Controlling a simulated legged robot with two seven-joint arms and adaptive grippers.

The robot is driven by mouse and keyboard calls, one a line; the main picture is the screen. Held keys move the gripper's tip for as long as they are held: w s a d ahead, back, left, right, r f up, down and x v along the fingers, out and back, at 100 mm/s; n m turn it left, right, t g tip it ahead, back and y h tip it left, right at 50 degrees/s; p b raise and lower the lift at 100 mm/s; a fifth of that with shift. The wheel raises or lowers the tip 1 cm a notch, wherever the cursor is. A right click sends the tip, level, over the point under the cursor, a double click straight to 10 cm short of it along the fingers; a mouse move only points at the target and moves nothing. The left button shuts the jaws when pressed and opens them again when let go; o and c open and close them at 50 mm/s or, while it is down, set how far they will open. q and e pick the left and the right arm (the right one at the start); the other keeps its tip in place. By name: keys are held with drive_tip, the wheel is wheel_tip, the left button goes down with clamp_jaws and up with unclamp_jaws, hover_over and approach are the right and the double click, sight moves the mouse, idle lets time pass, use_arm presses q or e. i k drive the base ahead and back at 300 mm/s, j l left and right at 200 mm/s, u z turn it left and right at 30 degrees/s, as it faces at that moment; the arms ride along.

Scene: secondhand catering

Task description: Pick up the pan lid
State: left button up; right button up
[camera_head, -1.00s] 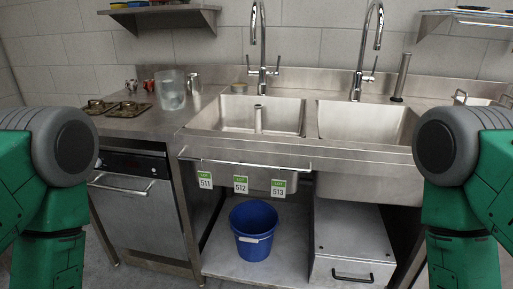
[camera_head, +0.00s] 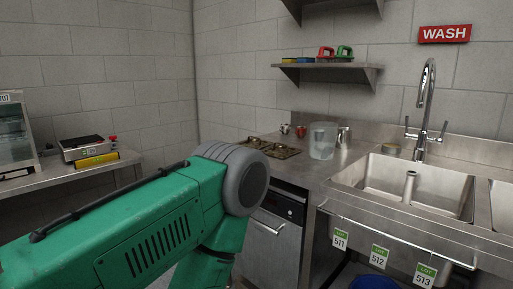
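I cannot make out a pan lid in the head view. My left arm shows as a green upper link with a grey joint, coming in from the left across the lower middle. Its gripper is out of view. My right arm and gripper are out of view.
The steel counter (camera_head: 322,172) bears a dark metal tray (camera_head: 270,147), a clear container (camera_head: 323,141) and small cans. A sink (camera_head: 414,185) with a tall tap (camera_head: 426,110) is at right. A scale (camera_head: 85,146) stands on a left table. A wall shelf (camera_head: 327,68) hangs behind.

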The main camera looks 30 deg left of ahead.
sight(255, 142)
drive_tip(key=i+j+z, duration=0.1)
drive_tip(key=j, duration=0.25)
drive_tip(key=i+j, duration=0.15)
drive_tip(key=j, duration=0.2)
drive_tip(key=i+j+z, duration=0.15)
drive_tip(key=j, duration=0.15)
drive_tip(key=i+j, duration=0.1)
drive_tip(key=j, duration=0.25)
drive_tip(key=i+j+z, duration=0.15)
drive_tip(key=j, duration=0.25)
drive_tip(key=k+l, duration=0.05)
